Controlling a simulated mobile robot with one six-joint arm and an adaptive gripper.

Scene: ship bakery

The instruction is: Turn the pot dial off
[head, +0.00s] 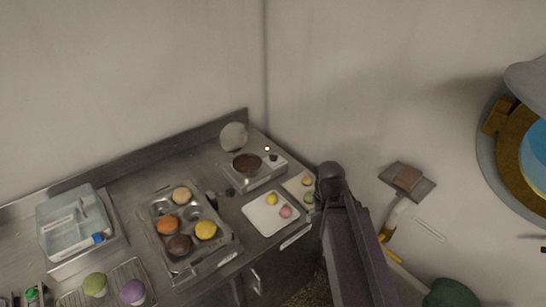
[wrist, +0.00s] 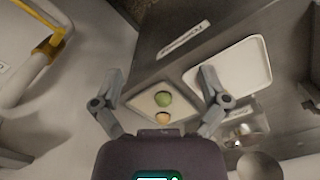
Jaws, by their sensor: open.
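The pot (head: 247,161), with dark brown contents, sits on a pale metal heating unit (head: 262,179) at the back right corner of the counter. A small dark knob (head: 273,157), which looks like the dial, is on the unit's right side; its setting is too small to read. My arm reaches in from the lower right of the head view, and my gripper cannot be made out there. In the wrist view my gripper (wrist: 160,76) is open and empty, its fingers spread over a small tray (wrist: 143,102) with green and orange round sweets. The dial is not clear in the wrist view.
A white tray (head: 259,224) with yellow and pink sweets lies in front of the heating unit. A metal muffin tin (head: 160,235) with several coloured items and a pale blue bin (head: 74,221) stand further left. A wall rises behind the counter.

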